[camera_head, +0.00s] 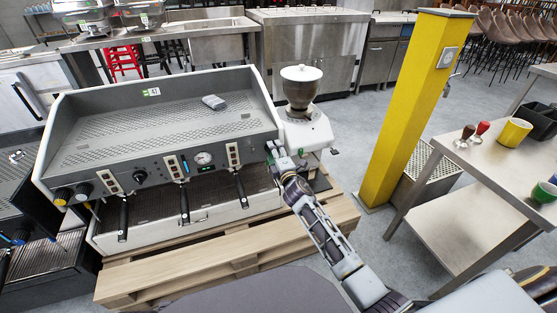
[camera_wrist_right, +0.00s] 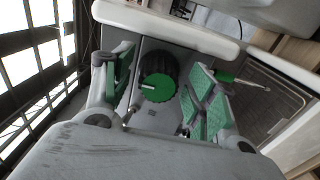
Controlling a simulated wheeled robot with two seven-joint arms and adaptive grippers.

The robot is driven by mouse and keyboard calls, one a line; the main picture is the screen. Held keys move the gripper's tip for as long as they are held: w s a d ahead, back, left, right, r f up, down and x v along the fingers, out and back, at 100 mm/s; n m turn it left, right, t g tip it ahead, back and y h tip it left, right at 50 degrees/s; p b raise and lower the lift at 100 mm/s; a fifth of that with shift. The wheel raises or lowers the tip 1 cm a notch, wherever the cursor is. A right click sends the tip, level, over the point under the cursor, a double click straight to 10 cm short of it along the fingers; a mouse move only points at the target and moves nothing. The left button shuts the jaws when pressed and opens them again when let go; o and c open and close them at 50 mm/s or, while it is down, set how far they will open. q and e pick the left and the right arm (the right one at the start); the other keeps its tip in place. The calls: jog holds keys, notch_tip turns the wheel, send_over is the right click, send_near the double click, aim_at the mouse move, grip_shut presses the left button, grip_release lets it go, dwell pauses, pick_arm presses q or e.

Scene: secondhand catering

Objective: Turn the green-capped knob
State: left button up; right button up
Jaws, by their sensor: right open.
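The green-capped knob (camera_wrist_right: 158,88) has a black ribbed body, a green face and a pale pointer line. It sits on the grey panel of the espresso machine (camera_head: 100,153). My right gripper (camera_wrist_right: 163,68) is open, with one green-padded finger on each side of the knob; I see gaps between the pads and the knob. In the head view my right gripper (camera_head: 279,157) is at the right end of the machine's front, in front of the grinder, and largely hides the knob. My left gripper is not in view.
The machine stands on a wooden pallet (camera_head: 235,253). A white grinder (camera_head: 308,132) with a dark hopper stands close beside my right gripper. A yellow post (camera_head: 405,115) and a steel table (camera_head: 485,165) with cups are to the right. Other knobs (camera_head: 63,197) are at the machine's left end.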

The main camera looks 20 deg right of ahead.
jog(key=shift+s, duration=0.15)
jog(key=s, duration=1.1)
jog(key=shift+s+d, duration=0.2)
jog(key=shift+s, duration=0.15)
dwell(0.8)
